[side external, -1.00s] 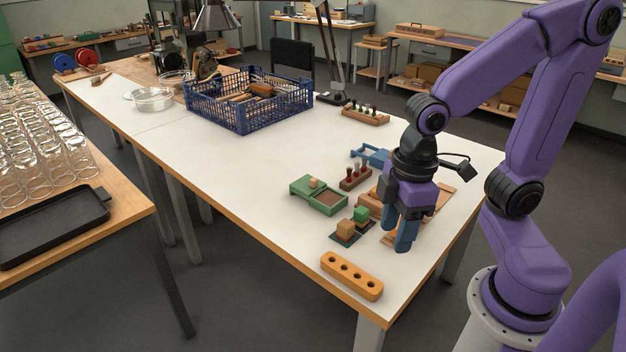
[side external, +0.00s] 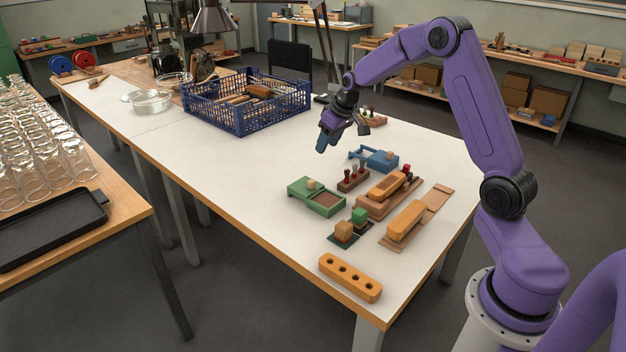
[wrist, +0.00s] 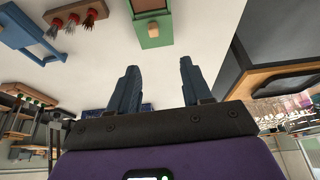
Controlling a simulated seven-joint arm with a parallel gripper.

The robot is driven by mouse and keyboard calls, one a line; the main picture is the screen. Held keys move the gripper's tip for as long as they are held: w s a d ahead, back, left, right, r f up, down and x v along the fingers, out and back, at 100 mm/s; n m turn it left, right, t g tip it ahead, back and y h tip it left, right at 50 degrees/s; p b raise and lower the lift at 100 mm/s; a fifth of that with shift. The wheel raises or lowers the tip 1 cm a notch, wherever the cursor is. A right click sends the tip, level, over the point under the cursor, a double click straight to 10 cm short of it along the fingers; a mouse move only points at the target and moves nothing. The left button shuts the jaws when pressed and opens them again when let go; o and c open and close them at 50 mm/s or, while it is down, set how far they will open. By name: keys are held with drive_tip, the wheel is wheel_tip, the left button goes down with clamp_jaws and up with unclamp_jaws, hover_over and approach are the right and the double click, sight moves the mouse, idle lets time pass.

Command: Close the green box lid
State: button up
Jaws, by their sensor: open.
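The green box (side external: 326,202) stands near the front middle of the white table. Its lid (side external: 301,188), with a tan knob (side external: 311,184), is slid to the left, and the brown inside shows at the right. In the wrist view the green box (wrist: 153,38) is at the top, its knob (wrist: 148,26) towards my fingers. My gripper (side external: 323,142) is above the table, behind the box and well clear of it. In the wrist view my gripper's fingers (wrist: 160,80) are apart with nothing between them.
Two small cubes (side external: 351,228) and a drilled orange block (side external: 350,277) are in front. A blue crate (side external: 245,105) is behind left. Table left of the box is clear.

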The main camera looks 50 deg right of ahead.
drive_tip(key=d, duration=0.1)
approach(312, 181)
drive_tip(key=x, duration=0.8)
drive_tip(key=shift+w+f, duration=0.1)
drive_tip(key=shift+f, duration=0.3)
clamp_jaws()
